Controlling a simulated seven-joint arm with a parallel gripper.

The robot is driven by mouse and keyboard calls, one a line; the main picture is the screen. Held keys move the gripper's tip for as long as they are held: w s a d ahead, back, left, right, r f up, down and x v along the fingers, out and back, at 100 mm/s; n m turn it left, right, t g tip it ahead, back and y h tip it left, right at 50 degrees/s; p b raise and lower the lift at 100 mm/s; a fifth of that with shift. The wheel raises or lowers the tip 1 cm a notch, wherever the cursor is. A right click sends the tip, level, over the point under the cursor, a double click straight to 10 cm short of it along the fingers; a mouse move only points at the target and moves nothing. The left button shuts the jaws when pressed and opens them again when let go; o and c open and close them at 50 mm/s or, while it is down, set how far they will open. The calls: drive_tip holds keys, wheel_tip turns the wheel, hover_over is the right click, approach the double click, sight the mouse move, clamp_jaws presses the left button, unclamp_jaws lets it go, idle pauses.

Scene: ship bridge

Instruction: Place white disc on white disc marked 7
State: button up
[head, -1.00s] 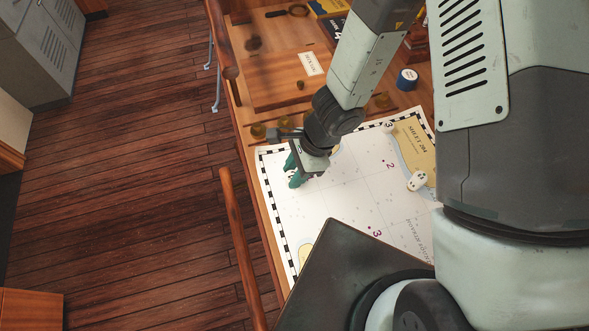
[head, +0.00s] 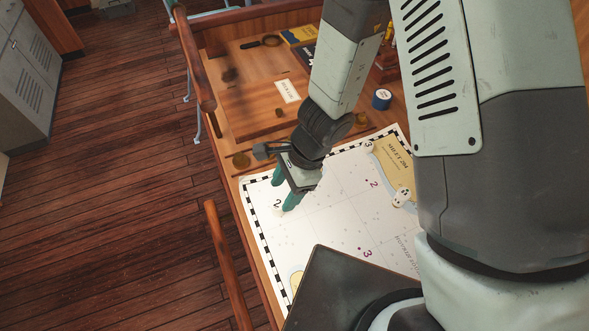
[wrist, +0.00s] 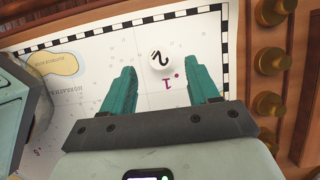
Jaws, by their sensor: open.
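A white disc (wrist: 161,59) with a black numeral lies on the chart (head: 335,225) near its bordered edge, beside a purple 1. The numeral looks like a 2, but I cannot be sure. The disc also shows in the head view (head: 278,206), partly behind my fingers. My gripper (wrist: 162,75) is open and empty, its teal fingers pointing down at the chart. In the wrist view the disc appears between and just beyond the fingertips. Another white piece (head: 403,196) with dark marks sits at the chart's right, by the yellow sheet label; I cannot read its marks.
Several brass knobs (wrist: 271,103) line the wood beside the chart. A wooden rail (head: 232,265) runs along the left edge. The chart's middle is mostly clear.

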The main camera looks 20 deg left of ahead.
drive_tip(key=v, duration=0.8)
drive_tip(key=shift+r, duration=0.1)
drive_tip(key=w+d+r+n+t, duration=0.25)
drive_tip(key=d+r, duration=0.25)
drive_tip(key=r, duration=0.7)
drive_tip(key=s+d+r+n+t+h, duration=0.1)
drive_tip(key=s+d+r+n+t, duration=0.2)
drive_tip(key=d+r, duration=0.6)
drive_tip(key=s+d+r+n+t+h, duration=0.2)
drive_tip(key=s+d+r+n+t, duration=0.1)
drive_tip(key=d+r, duration=0.6)
drive_tip(key=shift+s+d+r+n, duration=0.15)
drive_tip(key=shift+s+d+n, duration=0.35)
drive_tip(key=shift+s, duration=0.35)
